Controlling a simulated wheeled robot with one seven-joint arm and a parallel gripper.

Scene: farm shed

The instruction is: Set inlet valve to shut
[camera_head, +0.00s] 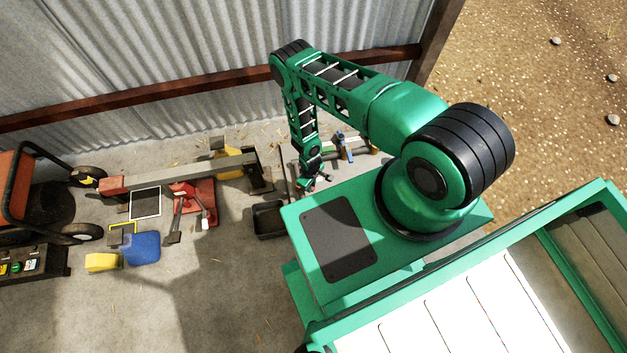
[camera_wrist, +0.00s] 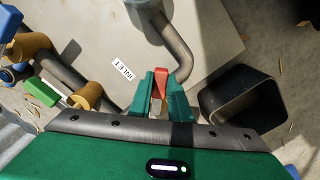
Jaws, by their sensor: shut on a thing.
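In the wrist view, a red lever (camera_wrist: 160,78) stands between the two green fingers of my gripper (camera_wrist: 163,97), which are shut on it. The lever sits beside a grey bent pipe (camera_wrist: 179,50) on a pale board (camera_wrist: 105,25). A white label (camera_wrist: 122,70) to its left seems to read INLET. In the head view, my gripper (camera_head: 313,180) is low by the wall, just beyond my base, and the lever is too small there to make out well. The fingers partly cover the lever, and the valve body under it cannot be made out.
In the wrist view, brass-coloured fittings (camera_wrist: 88,96), a green piece (camera_wrist: 42,91) and a blue part (camera_wrist: 9,22) lie left. An open black bin (camera_wrist: 238,104) stands close on the right. In the head view, a red jack (camera_head: 196,205) and a blue can (camera_head: 142,247) stand left.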

